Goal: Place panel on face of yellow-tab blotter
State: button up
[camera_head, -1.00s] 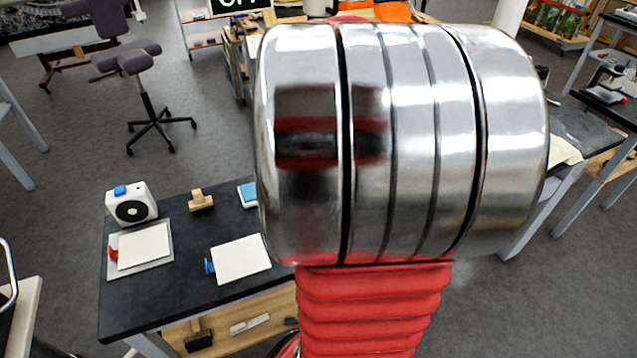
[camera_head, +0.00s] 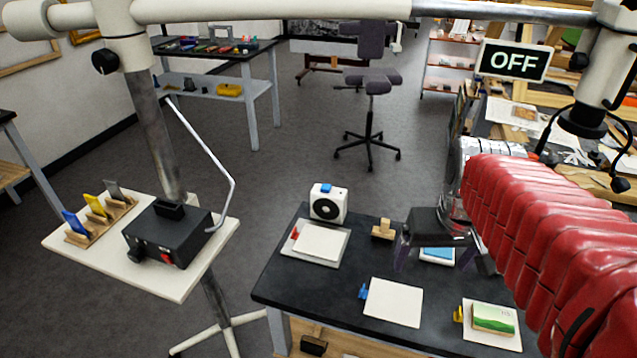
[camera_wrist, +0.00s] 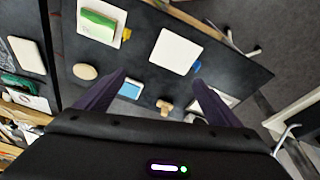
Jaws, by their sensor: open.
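The panel (camera_head: 493,319), a small green landscape, lies on the white face of the yellow-tab blotter (camera_head: 511,343) at the dark table's right front. Its yellow tab sticks out at the left. In the wrist view the panel (camera_wrist: 98,26) rests within that blotter (camera_wrist: 119,17), slightly turned, at upper left. My gripper (camera_head: 443,262) is open and empty above the table's rear right part, behind and left of the panel and apart from it. Its spread fingers (camera_wrist: 160,77) also show in the wrist view with nothing held between them.
A white speaker-like box (camera_head: 328,204), a wooden block (camera_head: 382,230) and a light-blue item (camera_head: 437,256) stand behind. A pole stand with a tray (camera_head: 75,240) is left.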

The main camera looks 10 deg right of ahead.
jog(key=s+a+r+n+t+y, duration=0.1)
jog(key=s+a+n+t, duration=0.1)
jog(key=a, duration=1.2)
jog(key=shift+s+r+n+t, duration=0.2)
jog(key=shift+s+n+t, duration=0.2)
jog(key=shift+n, duration=0.1)
